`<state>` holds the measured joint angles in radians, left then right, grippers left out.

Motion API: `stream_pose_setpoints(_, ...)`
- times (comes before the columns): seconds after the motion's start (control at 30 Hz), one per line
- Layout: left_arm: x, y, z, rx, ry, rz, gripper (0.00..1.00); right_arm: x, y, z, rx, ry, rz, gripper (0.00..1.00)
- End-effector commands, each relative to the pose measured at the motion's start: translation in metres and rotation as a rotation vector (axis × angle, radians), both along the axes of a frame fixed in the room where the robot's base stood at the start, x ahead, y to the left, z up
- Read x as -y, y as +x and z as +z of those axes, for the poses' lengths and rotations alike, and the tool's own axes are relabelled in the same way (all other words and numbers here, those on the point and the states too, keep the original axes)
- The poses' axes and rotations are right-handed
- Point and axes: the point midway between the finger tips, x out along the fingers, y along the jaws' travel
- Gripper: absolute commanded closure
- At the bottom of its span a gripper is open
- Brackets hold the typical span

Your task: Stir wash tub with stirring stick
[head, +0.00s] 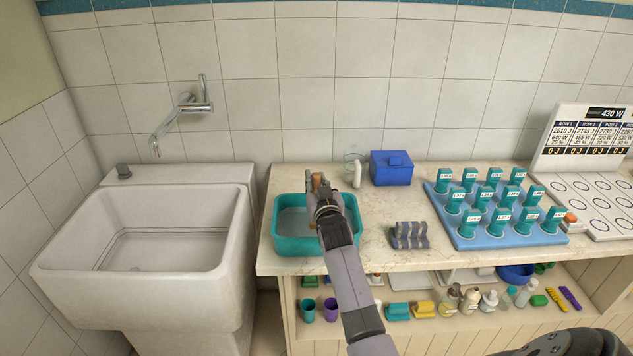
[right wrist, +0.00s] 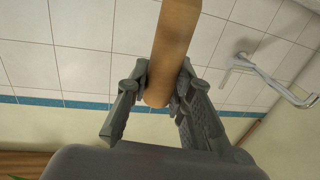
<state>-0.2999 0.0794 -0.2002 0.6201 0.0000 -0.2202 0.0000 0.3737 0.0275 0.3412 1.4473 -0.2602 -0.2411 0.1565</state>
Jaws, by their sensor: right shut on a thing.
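The teal wash tub (head: 290,245) stands on the counter beside the sink, with greyish liquid or a pale floor showing inside. My right gripper (head: 322,192) is over the tub's right half and is shut on the brown wooden stirring stick (head: 318,181). In the right wrist view the stick (right wrist: 174,50) runs between the two fingers (right wrist: 160,95), its rounded end near the palm. The stick's lower end is hidden by my gripper in the head view, so I cannot tell how deep it reaches. My left gripper is not in view.
A white sink (head: 160,245) with a wall tap (head: 182,115) is at left. To the right are a striped holder (head: 408,236) and a blue rack (head: 480,238) of teal pieces. Bottles and cups fill the shelf below.

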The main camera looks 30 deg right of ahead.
Motion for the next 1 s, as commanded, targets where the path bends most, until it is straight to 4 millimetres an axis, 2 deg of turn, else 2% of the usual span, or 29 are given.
stream_pose_setpoints(0.1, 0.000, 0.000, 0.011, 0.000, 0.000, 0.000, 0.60, 0.000, 0.000, 0.013, 0.003, -0.001, 0.000, 1.00)
stream_pose_setpoints(0.8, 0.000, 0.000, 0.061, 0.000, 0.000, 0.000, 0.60, 0.000, 0.000, 0.070, 0.004, -0.002, 0.000, 1.00)
stream_pose_setpoints(1.0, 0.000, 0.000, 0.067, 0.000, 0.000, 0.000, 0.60, 0.000, 0.000, 0.078, 0.003, -0.001, 0.000, 1.00)
